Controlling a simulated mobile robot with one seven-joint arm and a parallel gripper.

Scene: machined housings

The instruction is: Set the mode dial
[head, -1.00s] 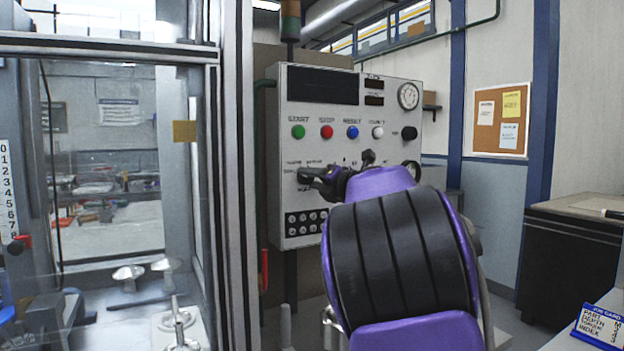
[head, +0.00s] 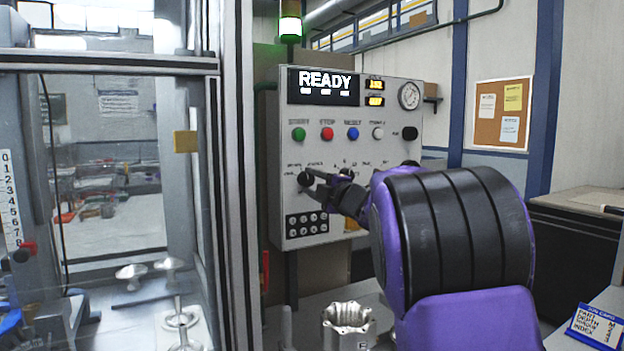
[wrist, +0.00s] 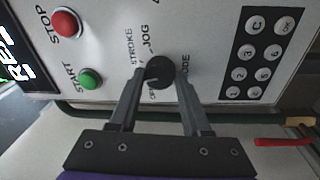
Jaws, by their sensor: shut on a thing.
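The mode dial is a small round black knob on the grey control panel; in the wrist view the dial (wrist: 159,71) sits between my fingertips, with STROKE and JOG printed beside it. Another label is partly hidden by a finger. In the head view the dial (head: 305,179) is at the panel's lower left. My gripper (head: 311,181) reaches it from the right and is shut on it; the fingers (wrist: 162,76) flank it in the wrist view. A pale mark shows on the knob, but its exact setting is hard to read.
The panel's display (head: 324,86) reads READY. Green, red, blue and white buttons sit above the dial, and a dark keypad (head: 306,225) below it. A glazed enclosure frame (head: 240,200) stands close on the left. A metal housing (head: 348,326) stands below the panel.

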